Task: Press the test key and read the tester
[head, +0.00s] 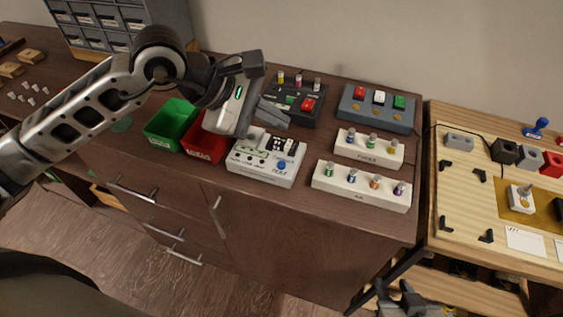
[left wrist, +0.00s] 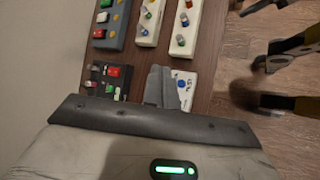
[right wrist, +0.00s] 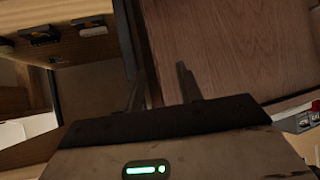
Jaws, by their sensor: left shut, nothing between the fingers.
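The tester, a white box (head: 259,166) with a blue key (head: 282,165), sits near the front edge of the dark cabinet top. Its small panel markings are too small to read. My left gripper (head: 284,121) is shut and empty, above and just behind the tester. In the left wrist view its fingertips (left wrist: 160,70) hide part of the tester (left wrist: 187,96), and the blue key (left wrist: 181,83) shows just beside them. No contact with the key is visible. My right gripper (head: 405,294) is open and empty, low at the bottom right; its parted fingers show in the right wrist view (right wrist: 161,72).
Green bin (head: 166,130) and red bin (head: 204,145) stand left of the tester. A dark box with coloured keys (head: 308,114), a grey button box (head: 375,117) and two white knob racks (head: 362,190) stand behind and right. A wooden bench (head: 465,218) adjoins at right.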

